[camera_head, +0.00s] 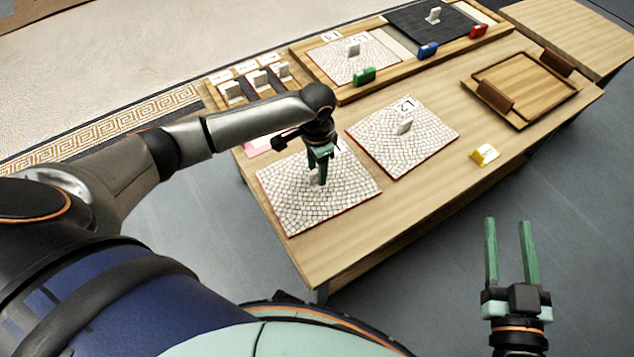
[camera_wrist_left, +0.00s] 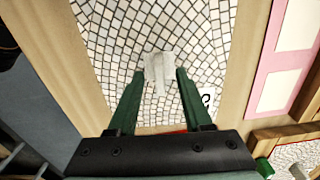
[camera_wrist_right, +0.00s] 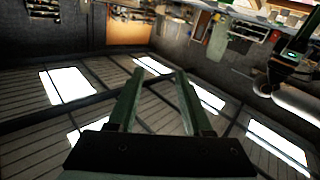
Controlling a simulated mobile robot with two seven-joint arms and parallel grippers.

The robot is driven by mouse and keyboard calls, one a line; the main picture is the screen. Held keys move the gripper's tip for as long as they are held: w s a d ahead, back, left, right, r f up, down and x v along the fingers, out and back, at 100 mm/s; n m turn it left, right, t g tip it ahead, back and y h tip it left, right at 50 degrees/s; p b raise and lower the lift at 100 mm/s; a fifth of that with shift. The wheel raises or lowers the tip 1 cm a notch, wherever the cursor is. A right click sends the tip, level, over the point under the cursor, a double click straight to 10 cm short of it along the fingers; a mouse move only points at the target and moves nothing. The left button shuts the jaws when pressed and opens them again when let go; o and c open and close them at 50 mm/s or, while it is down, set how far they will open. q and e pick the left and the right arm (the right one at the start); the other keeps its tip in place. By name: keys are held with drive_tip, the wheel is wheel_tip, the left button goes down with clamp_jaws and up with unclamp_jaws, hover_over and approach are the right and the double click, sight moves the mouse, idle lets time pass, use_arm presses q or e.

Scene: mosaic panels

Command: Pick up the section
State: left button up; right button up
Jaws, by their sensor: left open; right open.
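A white mosaic section (camera_head: 345,190) with a red edge lies flat at the table's near left, with a small light handle (camera_head: 314,177) standing on it. My left gripper (camera_head: 318,178) is open over that handle. In the left wrist view the handle (camera_wrist_left: 159,70) stands between the tips of the left gripper (camera_wrist_left: 157,75), and the section (camera_wrist_left: 110,45) lies below. A second section (camera_head: 425,150), labelled L2, lies to the right with its own handle (camera_head: 404,126). My right gripper (camera_head: 511,225) is open and empty, off the table's front; its fingers also show in the right wrist view (camera_wrist_right: 158,75).
A wooden frame (camera_head: 380,92) at the back holds a pale and a dark panel, with green, blue and red blocks (camera_head: 428,50) along it. A wooden tray (camera_head: 525,90) stands at the right. A yellow block (camera_head: 484,154) sits near the front edge. Small handled pieces (camera_head: 231,92) stand back left.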

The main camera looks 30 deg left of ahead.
use_arm(q)
drive_tip(key=shift+f, duration=0.55)
use_arm(e)
wheel_tip(320, 180, up, 3)
drive_tip(key=shift+a+f+t, duration=0.1)
drive_tip(key=shift+f+t, duration=0.1)
drive_tip(key=shift+t, duration=0.4)
use_arm(q)
drive_tip(key=shift+c, duration=0.3)
clamp_jaws()
drive_tip(key=shift+w+r, duration=0.1)
use_arm(e)
drive_tip(key=shift+f, duration=0.1)
